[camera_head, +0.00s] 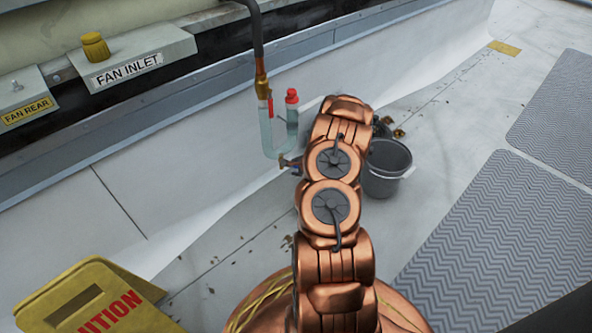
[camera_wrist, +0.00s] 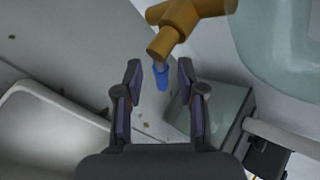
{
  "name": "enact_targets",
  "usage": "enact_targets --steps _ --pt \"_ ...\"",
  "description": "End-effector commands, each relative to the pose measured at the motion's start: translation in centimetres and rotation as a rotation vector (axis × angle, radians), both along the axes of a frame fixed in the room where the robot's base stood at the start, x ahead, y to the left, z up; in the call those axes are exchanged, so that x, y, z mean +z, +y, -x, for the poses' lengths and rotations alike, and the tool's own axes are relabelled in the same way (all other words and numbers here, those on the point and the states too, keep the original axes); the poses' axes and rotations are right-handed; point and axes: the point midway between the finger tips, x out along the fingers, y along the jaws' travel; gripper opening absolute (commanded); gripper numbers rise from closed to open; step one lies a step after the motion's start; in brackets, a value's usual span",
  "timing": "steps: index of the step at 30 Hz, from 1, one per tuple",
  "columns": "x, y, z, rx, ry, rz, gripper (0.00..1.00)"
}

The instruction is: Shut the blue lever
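The blue lever (camera_wrist: 162,77) shows in the wrist view, sticking out from under a brass-coloured valve (camera_wrist: 185,20). My gripper (camera_wrist: 160,73) is open, with one dark finger to each side of the lever in the picture. I see gaps between the lever and both fingers; how deep it sits between them I cannot tell. In the head view, a small fitting (camera_head: 288,162) shows at the bottom of the clear U-shaped tube (camera_head: 266,128), just left of my copper-coloured arm. My gripper is hidden behind the arm there.
A grey bucket (camera_head: 386,172) stands right of the arm. A yellow caution sign (camera_head: 90,300) is at lower left. A low white wall (camera_head: 150,185) runs behind the tube. Grey ridged mats (camera_head: 490,240) lie on the right. The pale tube (camera_wrist: 285,40) fills the wrist view's upper right.

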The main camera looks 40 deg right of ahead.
Motion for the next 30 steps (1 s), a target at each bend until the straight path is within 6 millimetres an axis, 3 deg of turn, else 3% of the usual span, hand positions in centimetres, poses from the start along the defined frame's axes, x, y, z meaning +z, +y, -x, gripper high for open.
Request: enact_targets --steps 13,24,30 --pt "-0.58 -0.21 -0.75 0.000 -0.002 0.002 0.38" --pt "-0.62 -0.20 -0.71 0.000 0.000 0.002 0.00" --pt "-0.63 -0.21 -0.70 0.000 0.000 0.002 0.00"
